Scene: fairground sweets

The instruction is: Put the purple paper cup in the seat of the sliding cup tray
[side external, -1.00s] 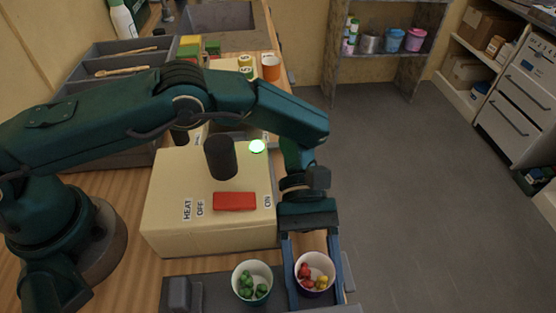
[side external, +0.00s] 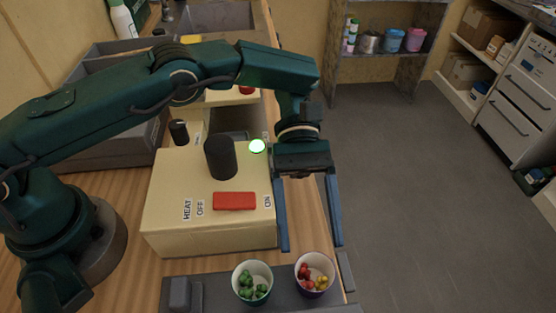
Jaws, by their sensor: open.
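The purple paper cup (side external: 313,288) stands upright at the right end of the dark grey sliding tray (side external: 218,291) and holds red and yellow sweets. Its rim is pale, and only a little of its purple side shows. The lower part is hidden, so I cannot tell how deep it sits in its seat. A second pale cup (side external: 244,292) with green sweets stands to its left on the same tray. My gripper (side external: 310,247) is open and empty, pointing down. Its fingertips are above and behind the purple cup, apart from it.
The floor (side external: 430,200) at right is clear.

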